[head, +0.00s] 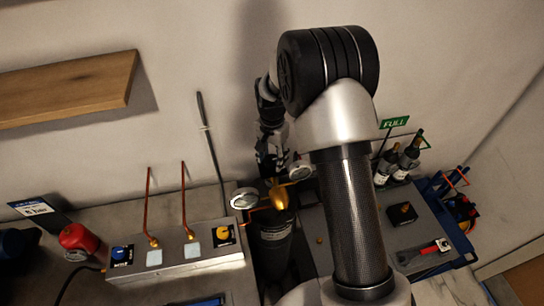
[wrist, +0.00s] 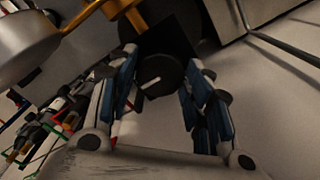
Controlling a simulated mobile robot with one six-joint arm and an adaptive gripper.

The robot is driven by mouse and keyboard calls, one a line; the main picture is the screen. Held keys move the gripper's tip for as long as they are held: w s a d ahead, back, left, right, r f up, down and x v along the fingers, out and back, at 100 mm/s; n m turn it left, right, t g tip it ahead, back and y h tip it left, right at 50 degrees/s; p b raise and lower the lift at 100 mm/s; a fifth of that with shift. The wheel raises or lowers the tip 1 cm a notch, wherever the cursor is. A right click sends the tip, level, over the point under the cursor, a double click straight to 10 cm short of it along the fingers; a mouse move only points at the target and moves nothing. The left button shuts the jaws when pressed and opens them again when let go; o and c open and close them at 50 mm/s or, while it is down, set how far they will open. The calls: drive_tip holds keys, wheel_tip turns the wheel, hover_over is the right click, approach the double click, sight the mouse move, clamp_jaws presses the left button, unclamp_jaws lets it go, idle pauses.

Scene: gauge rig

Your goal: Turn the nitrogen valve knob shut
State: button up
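In the wrist view a round black knob (wrist: 160,75) with a white pointer line lies between the blue-padded fingers of my gripper (wrist: 160,90). The fingers stand apart, and I see no clear contact with the knob. In the head view my gripper (head: 272,160) is just above the brass regulator (head: 280,196) on a dark cylinder (head: 275,245). The arm and gripper hide the knob there. I cannot read a nitrogen label.
Gauges (head: 244,198) (head: 300,170) flank the regulator. At left a metal box (head: 180,265) carries a blue knob (head: 120,254), a yellow knob (head: 224,234) and upright copper tubes. Bottles (head: 398,160) and a green FULL sign (head: 394,122) stand at right. A wooden shelf (head: 70,88) is on the wall.

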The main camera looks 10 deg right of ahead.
sight(272, 159)
drive_tip(key=o, duration=0.3)
drive_tip(key=shift+r, duration=6.05)
